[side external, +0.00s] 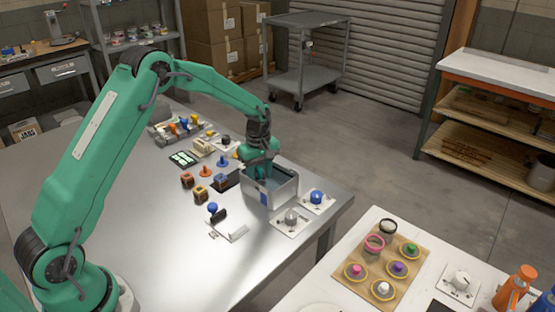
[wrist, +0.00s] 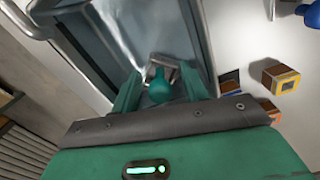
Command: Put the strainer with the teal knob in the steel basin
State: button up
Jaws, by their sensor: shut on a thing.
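The steel basin (side external: 283,194) stands near the right end of the metal table. Its wall also shows in the wrist view (wrist: 203,45). My gripper (side external: 259,178) reaches down into the basin. In the wrist view my gripper (wrist: 159,85) is shut on the teal knob of the strainer (wrist: 160,90), between its two fingers. A small grey part shows beyond the knob; the rest of the strainer is hidden. I cannot tell whether it touches the basin floor. In the side view the strainer is hidden by my gripper and the basin wall.
Plates with a blue knob (side external: 317,197) and a grey knob (side external: 291,217) lie beside the basin. Several small blocks, such as a yellow one (side external: 200,192), stand to its left. A wooden board (side external: 372,283) with several coloured-knob pieces lies on the white table.

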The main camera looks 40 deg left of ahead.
aim_at(259, 167)
jog(key=shift+f, duration=0.5)
jog(key=shift+f, duration=0.1)
jog(key=o, duration=0.7)
jog(key=shift+o, duration=0.2)
notch_tip(259, 167, up, 12)
dwell(0.6)
